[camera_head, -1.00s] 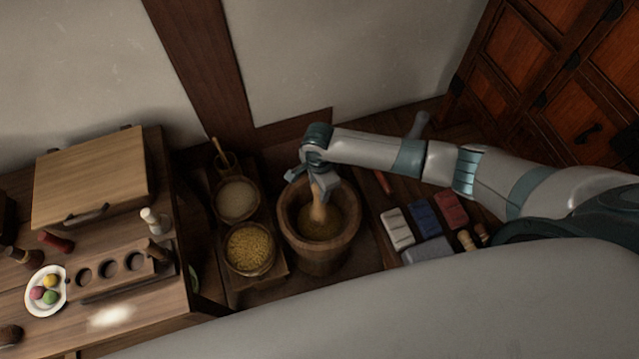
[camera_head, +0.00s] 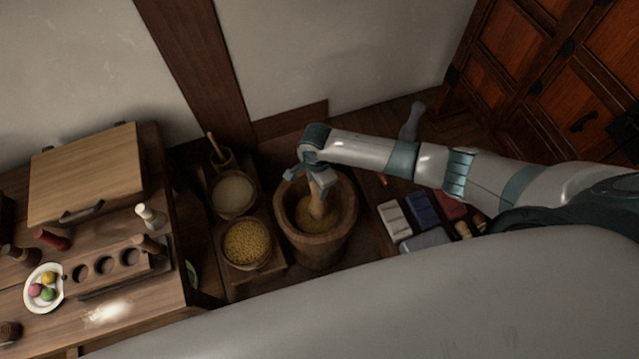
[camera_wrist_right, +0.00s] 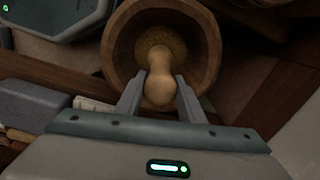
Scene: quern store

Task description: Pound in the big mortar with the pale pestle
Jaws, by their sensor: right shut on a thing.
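The big wooden mortar (camera_head: 318,243) stands on the floor in the middle of the head view, with yellowish grain inside. The pale pestle (camera_head: 317,207) is upright in the mortar, its lower end at the grain. My right gripper (camera_head: 318,180) is above the mortar's mouth and shut on the pestle's upper part. In the right wrist view the pestle (camera_wrist_right: 160,80) sits between the two fingers, and the mortar's rim (camera_wrist_right: 211,50) rings it. My left gripper is not in view.
Left of the mortar stand a bowl of yellow grain (camera_head: 248,244) and a bowl of pale grain (camera_head: 233,194). To the right lie a white block (camera_head: 394,220), a blue block (camera_head: 422,208) and a red block. A wooden table (camera_head: 150,309) is at left.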

